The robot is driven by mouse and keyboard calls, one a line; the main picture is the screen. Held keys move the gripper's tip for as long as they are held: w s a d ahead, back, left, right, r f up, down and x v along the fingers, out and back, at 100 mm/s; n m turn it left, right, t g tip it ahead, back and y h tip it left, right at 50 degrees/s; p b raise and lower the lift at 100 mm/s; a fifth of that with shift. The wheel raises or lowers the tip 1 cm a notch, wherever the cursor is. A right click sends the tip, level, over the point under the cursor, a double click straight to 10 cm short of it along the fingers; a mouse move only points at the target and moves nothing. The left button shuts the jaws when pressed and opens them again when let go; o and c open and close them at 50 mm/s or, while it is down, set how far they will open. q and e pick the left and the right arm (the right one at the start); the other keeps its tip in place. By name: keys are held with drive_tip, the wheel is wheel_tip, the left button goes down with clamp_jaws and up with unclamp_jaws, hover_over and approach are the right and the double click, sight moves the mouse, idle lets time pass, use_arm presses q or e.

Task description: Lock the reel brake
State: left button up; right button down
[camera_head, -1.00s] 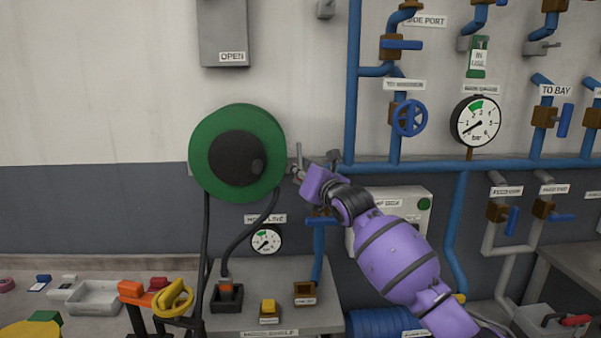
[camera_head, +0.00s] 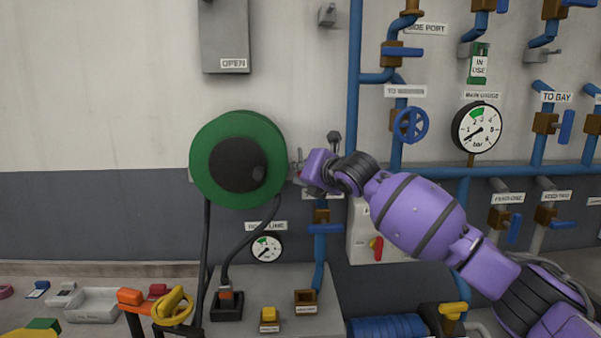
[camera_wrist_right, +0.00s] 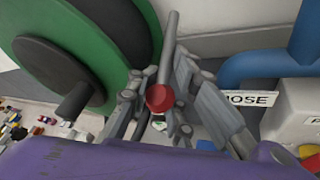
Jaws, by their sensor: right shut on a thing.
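The hose reel (camera_head: 222,135) is a green drum with a dark hub on the wall, left of centre in the head view. Its green rim (camera_wrist_right: 128,75) also fills the left of the right wrist view. The brake lever (camera_wrist_right: 169,40) is a grey bar with a red knob (camera_wrist_right: 159,98), beside the reel. My right gripper (camera_wrist_right: 160,92) has its grey fingers on both sides of the lever near the knob and is shut on it. In the head view my right gripper (camera_head: 301,171) is at the reel's right edge and largely hides the lever. My left gripper is out of view.
Blue pipes (camera_head: 354,90) and a blue handwheel (camera_head: 410,124) are right of the reel. A small gauge (camera_head: 266,249) hangs below it. A bench (camera_head: 255,292) holds small sockets underneath. A grey box (camera_head: 224,35) labelled OPEN is above.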

drive_tip(key=c, duration=1.7)
unclamp_jaws()
drive_tip(key=shift+s+d+r, duration=0.1)
drive_tip(key=shift+d+r, duration=0.1)
drive_tip(key=shift+r, duration=0.55)
drive_tip(key=shift+c, duration=0.2)
drive_tip(key=shift+o, duration=0.6)
drive_tip(key=shift+s+f, duration=0.1)
drive_tip(key=shift+f, duration=0.2)
drive_tip(key=v, duration=0.8)
